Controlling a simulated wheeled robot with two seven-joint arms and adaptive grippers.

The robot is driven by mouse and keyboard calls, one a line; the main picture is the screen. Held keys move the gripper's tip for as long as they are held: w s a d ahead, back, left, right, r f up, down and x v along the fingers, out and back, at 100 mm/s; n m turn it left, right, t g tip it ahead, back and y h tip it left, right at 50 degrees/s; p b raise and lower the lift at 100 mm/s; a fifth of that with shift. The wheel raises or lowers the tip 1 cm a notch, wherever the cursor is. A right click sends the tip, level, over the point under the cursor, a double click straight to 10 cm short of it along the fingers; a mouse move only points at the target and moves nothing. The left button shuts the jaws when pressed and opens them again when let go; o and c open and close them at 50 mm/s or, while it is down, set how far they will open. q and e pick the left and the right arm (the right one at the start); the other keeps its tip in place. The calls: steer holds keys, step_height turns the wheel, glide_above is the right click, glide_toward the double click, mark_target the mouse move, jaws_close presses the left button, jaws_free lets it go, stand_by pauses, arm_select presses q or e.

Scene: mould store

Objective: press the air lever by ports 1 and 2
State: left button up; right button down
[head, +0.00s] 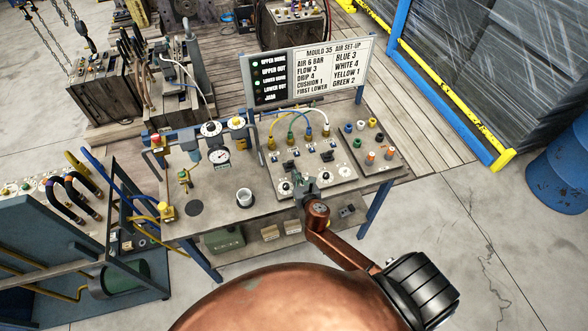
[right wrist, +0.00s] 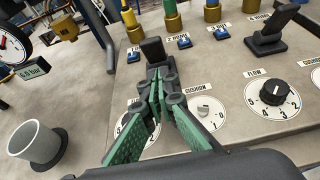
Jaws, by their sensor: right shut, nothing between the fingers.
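The air lever (right wrist: 152,50) by ports 1 and 2 is a black paddle on a dark base, standing up at a tilt in the right wrist view. In the head view it is the left one of two black levers (head: 289,166) on the grey panel. My right gripper (head: 300,182) is shut and empty, just on the near side of this lever. In the right wrist view its green fingertips (right wrist: 165,82) meet right before the lever and cover part of its base. I cannot tell whether they touch it. My left gripper is not in view.
A second black lever (right wrist: 274,31) stands to the right. Dials (right wrist: 272,95) lie on the near part of the panel. Coloured hoses (head: 308,122) arch over the ports behind. A white cup (head: 244,197) and a pressure gauge (head: 219,156) are to the left. A set-up board (head: 310,70) stands at the back.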

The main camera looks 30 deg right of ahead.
mark_target(290, 163)
steer(key=shift+w+d+r, duration=0.15)
steer(key=shift+w+r, duration=0.2)
steer(key=shift+w, duration=0.25)
steer(key=shift+w+d+r, duration=0.1)
steer(key=shift+w+r, duration=0.2)
steer(key=shift+w, duration=0.3)
